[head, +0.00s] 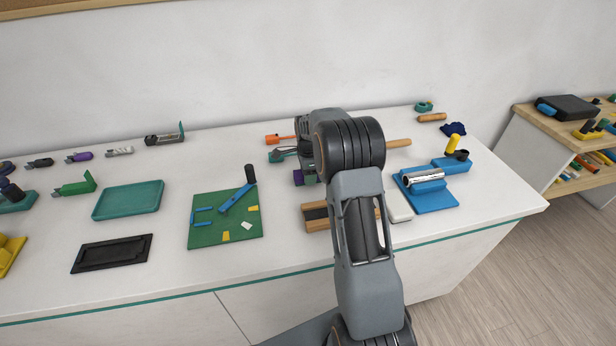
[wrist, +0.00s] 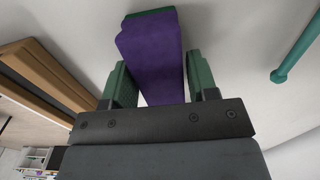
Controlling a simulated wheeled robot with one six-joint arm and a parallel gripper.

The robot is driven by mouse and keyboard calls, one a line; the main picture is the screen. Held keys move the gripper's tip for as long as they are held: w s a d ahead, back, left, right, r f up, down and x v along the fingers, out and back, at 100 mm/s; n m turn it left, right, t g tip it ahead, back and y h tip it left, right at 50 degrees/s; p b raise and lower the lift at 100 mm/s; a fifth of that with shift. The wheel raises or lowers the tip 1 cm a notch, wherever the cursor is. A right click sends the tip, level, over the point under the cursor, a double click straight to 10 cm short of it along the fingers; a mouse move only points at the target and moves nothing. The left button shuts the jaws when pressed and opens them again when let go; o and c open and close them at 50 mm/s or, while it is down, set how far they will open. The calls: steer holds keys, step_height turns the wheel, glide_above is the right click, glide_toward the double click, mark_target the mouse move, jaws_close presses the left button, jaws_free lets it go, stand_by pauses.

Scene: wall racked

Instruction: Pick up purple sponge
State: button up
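The purple sponge (wrist: 152,55) is a purple block with a dark green layer along its far edge in the wrist view. My gripper (wrist: 160,84) has its two green-padded fingers on either side of the sponge's near end. A pale gap shows between the left finger and the sponge, so the fingers look open around it. In the head view a small part of the purple sponge (head: 298,177) shows left of my arm; most of it and my gripper's fingertips are hidden behind my arm.
A brown wooden holder (head: 317,217) stands close by in front, also at left in the wrist view (wrist: 45,75). A teal-handled tool (head: 282,155) and an orange tool (head: 279,139) lie behind. A green mat (head: 205,232) lies left, a blue stand (head: 438,198) right.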

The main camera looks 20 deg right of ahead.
steer(key=c, duration=0.6)
steer(key=shift+o, duration=0.2)
steer(key=shift+r, duration=0.55)
step_height(320, 180, up, 2)
steer(key=shift+r, duration=0.15)
steer(key=s+r+b, duration=0.2)
steer(key=s+r, duration=0.2)
steer(key=s, duration=0.3)
steer(key=s+d+r+b, duration=0.1)
steer(key=s+r+b, duration=0.1)
steer(key=s+r, duration=0.3)
steer(key=shift+s+r, duration=0.3)
steer(key=shift+s, duration=0.7)
